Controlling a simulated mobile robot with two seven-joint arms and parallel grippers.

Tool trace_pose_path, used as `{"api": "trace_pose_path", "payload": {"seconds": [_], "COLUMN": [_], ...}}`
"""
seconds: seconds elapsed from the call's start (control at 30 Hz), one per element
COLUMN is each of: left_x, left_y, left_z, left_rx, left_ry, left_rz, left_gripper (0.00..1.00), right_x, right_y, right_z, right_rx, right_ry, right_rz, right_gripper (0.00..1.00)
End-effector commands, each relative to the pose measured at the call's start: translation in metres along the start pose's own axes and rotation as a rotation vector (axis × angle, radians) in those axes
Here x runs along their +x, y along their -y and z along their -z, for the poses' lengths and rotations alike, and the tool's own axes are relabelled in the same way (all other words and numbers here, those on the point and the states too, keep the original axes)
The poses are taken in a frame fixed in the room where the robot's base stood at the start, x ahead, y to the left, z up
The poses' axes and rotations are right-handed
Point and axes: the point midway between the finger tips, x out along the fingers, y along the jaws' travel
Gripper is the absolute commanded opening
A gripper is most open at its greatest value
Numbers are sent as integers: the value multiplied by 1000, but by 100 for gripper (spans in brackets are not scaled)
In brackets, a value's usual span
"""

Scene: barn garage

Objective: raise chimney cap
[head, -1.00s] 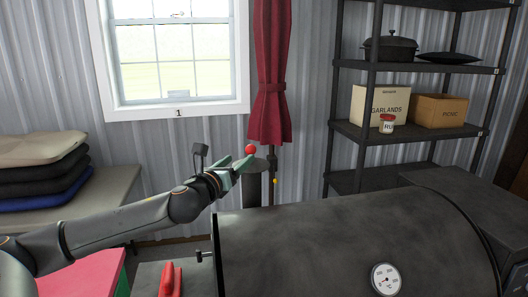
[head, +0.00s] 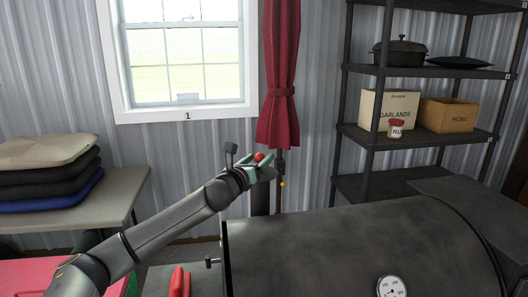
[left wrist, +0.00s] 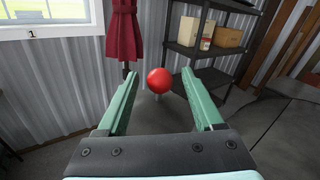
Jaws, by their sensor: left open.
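The chimney cap's red ball knob (head: 259,157) shows at the top of the dark chimney (head: 260,200) on the black smoker. The grey cap under it is mostly hidden by my gripper. My left gripper (head: 262,162) is open at the height of the knob, its green fingers near it. In the left wrist view the red knob (left wrist: 159,80) appears between the two open fingers (left wrist: 160,84), close to their tips, with a gap on each side. I cannot tell if anything touches. My right gripper is not in view.
The black smoker body (head: 340,240) with a dial gauge (head: 391,288) fills the lower right. A metal shelf (head: 415,137) stands behind it at right. A red curtain (head: 280,90) hangs behind the chimney. A table (head: 125,190) with stacked cushions is at left.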

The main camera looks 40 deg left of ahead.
Motion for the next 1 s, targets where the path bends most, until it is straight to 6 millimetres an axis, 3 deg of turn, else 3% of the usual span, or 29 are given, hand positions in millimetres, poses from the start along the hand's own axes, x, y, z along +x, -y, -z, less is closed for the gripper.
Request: {"api": "trace_pose_path", "payload": {"seconds": [0.3,0.77,1.0], "left_x": [35,43,43], "left_y": [0,0,0], "left_z": [-1,0,0], "left_rx": [-2,1,1], "left_ry": [1,0,0], "left_rz": [-1,0,-1], "left_gripper": [68,68,43], "right_x": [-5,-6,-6], "right_y": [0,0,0], "right_z": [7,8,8], "right_rx": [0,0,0], "right_ry": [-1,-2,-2], "right_rz": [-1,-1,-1], "right_gripper": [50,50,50]}}
